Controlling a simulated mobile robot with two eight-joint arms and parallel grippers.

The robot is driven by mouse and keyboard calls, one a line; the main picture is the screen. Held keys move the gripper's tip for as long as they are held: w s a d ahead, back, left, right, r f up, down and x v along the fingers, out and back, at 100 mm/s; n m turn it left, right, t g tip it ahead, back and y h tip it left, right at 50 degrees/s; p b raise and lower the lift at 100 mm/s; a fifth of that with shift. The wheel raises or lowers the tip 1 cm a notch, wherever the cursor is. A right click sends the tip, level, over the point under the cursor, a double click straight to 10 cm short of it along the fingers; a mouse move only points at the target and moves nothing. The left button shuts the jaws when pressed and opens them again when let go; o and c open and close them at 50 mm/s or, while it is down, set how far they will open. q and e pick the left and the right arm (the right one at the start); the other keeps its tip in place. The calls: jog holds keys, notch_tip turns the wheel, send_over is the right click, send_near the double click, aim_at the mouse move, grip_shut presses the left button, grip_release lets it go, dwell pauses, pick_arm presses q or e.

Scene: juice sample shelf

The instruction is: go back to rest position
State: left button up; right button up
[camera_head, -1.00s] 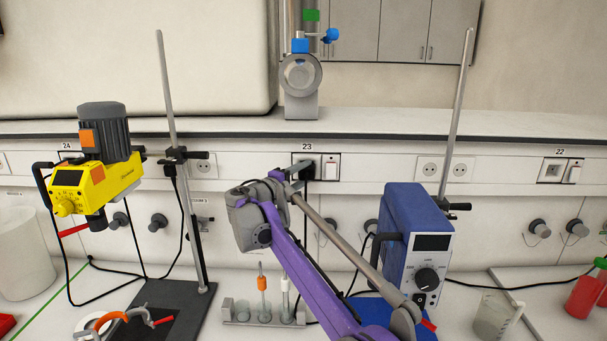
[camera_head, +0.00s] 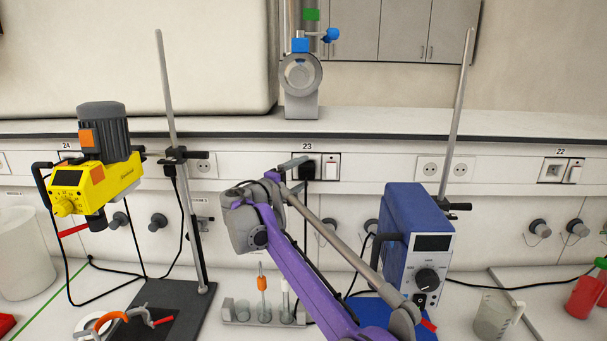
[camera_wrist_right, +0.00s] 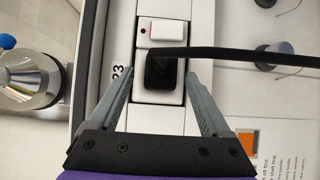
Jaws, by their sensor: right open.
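My right arm rises from the bottom right in the head view, with a purple forearm. My right gripper (camera_head: 291,170) is raised in front of the wall strip, beside the black plug (camera_head: 308,168) under the number 23. In the right wrist view the gripper (camera_wrist_right: 160,78) is open. Its two grey fingers are apart, with nothing held between them. The plug (camera_wrist_right: 160,70) and its cable show beyond the fingertips. Whether the fingers touch the wall strip I cannot tell. My left gripper is in neither view.
A yellow stirrer (camera_head: 92,185) hangs on a stand at left. A rack (camera_head: 238,318) with tubes stands just left of my forearm. A blue device (camera_head: 410,225) and a beaker (camera_head: 492,315) are at right. The upper shelf (camera_head: 420,120) is mostly clear.

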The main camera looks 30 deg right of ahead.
jog(key=v, duration=0.8)
jog(key=s+a+f+m+g+y, duration=0.15)
jog(key=s+f+y, duration=0.55)
jog(key=s+f, duration=0.75)
jog(key=s+a+f+m+y, duration=0.1)
jog(key=s+a+f+y, duration=0.2)
jog(key=s+f, duration=0.3)
jog(key=s+a+f+m+y, duration=0.1)
jog(key=s+a+f+y, duration=0.2)
jog(key=s+f, duration=0.4)
jog(key=s+a+f+m+y+b, duration=0.1)
jog(key=s+a+f+y, duration=0.2)
jog(key=s+a+f, duration=0.2)
jog(key=shift+s+a+f, duration=0.15)
jog(key=shift+s+f, duration=0.2)
jog(key=shift+s, duration=0.4)
jog(key=shift+s+a+f, duration=0.1)
jog(key=shift+s+f, duration=0.2)
jog(key=shift+s, duration=0.4)
jog(key=shift+s+a+f, duration=0.2)
jog(key=shift+a+f, duration=0.1)
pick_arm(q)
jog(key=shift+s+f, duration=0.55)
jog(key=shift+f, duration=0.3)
